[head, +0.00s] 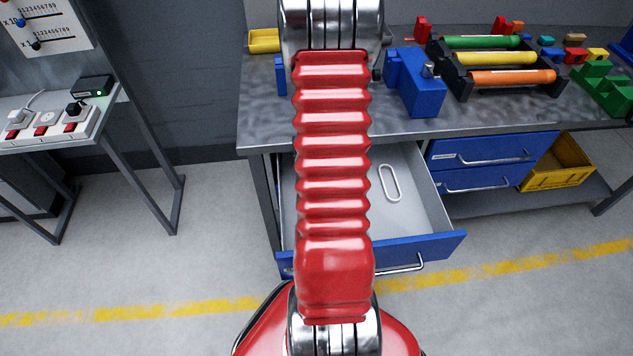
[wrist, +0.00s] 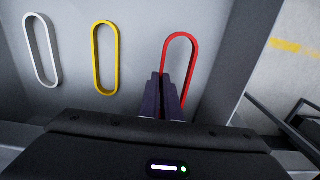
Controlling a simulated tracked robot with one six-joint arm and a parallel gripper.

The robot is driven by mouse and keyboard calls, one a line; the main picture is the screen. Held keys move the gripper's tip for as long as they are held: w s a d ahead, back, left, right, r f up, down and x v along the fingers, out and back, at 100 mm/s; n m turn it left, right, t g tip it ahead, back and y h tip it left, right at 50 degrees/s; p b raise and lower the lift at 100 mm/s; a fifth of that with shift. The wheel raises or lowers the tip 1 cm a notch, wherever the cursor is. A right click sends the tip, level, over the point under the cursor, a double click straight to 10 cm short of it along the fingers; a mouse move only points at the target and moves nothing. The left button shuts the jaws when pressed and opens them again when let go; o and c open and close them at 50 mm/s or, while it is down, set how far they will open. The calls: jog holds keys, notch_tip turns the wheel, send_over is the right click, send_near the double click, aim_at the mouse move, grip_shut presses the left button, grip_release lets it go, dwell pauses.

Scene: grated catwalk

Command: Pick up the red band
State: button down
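The red band (wrist: 194,62) is a long closed loop inside the open drawer, at the right in the wrist view. My gripper (wrist: 162,78) is at its left side. The two dark fingers are close together, and the band's left strand runs into the narrow gap between their tips. The fingers look shut on that strand. The lower part of the band is partly hidden behind the fingers. I cannot tell whether it is clear of the drawer floor. In the head view my arm hides the red band and the gripper.
A yellow band (wrist: 96,60) and a white band (wrist: 30,55) lie left of the red one; the white band also shows in the head view (head: 383,184). The drawer (head: 430,205) has raised walls. The workbench (head: 400,120) above carries a blue vise (head: 423,97) and a tool tray.

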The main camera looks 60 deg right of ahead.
jog(key=shift+r, duration=2.15)
jog(key=shift+a, duration=0.1)
